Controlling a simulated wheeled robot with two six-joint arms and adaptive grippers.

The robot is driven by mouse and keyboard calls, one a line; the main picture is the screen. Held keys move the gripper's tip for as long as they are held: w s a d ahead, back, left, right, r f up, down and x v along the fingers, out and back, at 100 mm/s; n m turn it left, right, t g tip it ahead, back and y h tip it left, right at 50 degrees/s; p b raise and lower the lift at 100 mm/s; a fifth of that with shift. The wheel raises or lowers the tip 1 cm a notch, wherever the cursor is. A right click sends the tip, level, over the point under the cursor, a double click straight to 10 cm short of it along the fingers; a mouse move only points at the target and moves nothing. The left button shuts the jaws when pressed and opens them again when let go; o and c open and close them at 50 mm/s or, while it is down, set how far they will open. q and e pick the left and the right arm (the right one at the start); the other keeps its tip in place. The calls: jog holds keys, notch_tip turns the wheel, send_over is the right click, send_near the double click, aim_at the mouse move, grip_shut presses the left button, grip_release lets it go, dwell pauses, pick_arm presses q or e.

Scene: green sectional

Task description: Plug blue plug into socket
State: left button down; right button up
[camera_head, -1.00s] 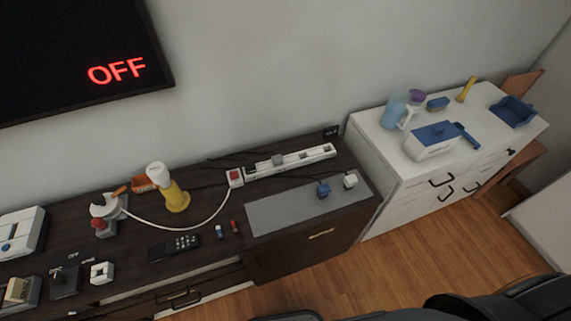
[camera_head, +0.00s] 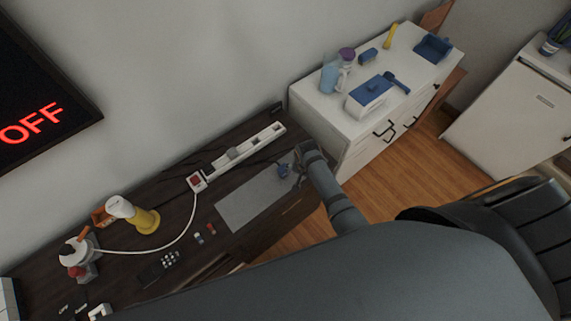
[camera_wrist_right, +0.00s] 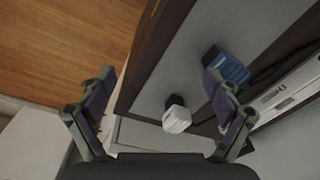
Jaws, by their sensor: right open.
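The blue plug (camera_head: 283,171) lies on the grey mat (camera_head: 238,207), towards its right end. It also shows in the wrist view (camera_wrist_right: 231,66), beside the right-hand finger. The socket strip (camera_head: 245,151) is long and white, with a red switch at its left end, along the wall behind the mat. My right gripper (camera_head: 300,170) is just right of the blue plug, open and empty; its spread fingers show in the wrist view (camera_wrist_right: 157,78). A white plug (camera_wrist_right: 176,117) lies near the blue plug, hidden by the gripper in the head view. My left gripper is out of view.
The dark cabinet also holds a yellow-and-white bottle (camera_head: 133,214), a remote (camera_head: 160,268) and two small batteries (camera_head: 205,233). A white cabinet (camera_head: 325,112) with a jug and a blue-lidded box stands to the right. A screen reading OFF (camera_head: 35,115) hangs on the wall.

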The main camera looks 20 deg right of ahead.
aim_at(281, 166)
jog(key=w+a+r+m, duration=0.1)
jog(key=w+a+r, duration=0.1)
jog(key=w+a+r+m+p, duration=0.1)
jog(key=w+a+r+m, duration=0.1)
jog(key=w+r, duration=0.1)
jog(key=w+a+r+m+g, duration=0.1)
jog(key=w+a+r+m, duration=0.1)
jog(key=w+r, duration=0.1)
jog(key=shift+w+a+p, duration=0.2)
jog(key=shift+a+p, duration=0.05)
jog(key=shift+p, duration=0.05)
jog(key=shift+f+b, duration=0.3)
notch_tip(281, 166, down, 5)
jog(key=b, duration=0.5)
jog(key=shift+f, duration=0.1)
jog(key=f+b, duration=0.1)
jog(key=b, duration=0.1)
jog(key=f+b, duration=0.4)
jog(key=shift+d+f+b, duration=0.1)
jog(key=shift+d+b, duration=0.15)
jog(key=shift+b, duration=0.05)
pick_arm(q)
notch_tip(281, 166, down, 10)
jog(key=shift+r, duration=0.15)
pick_arm(e)
jog(key=shift+r, duration=0.2)
jog(key=c, duration=1.2)
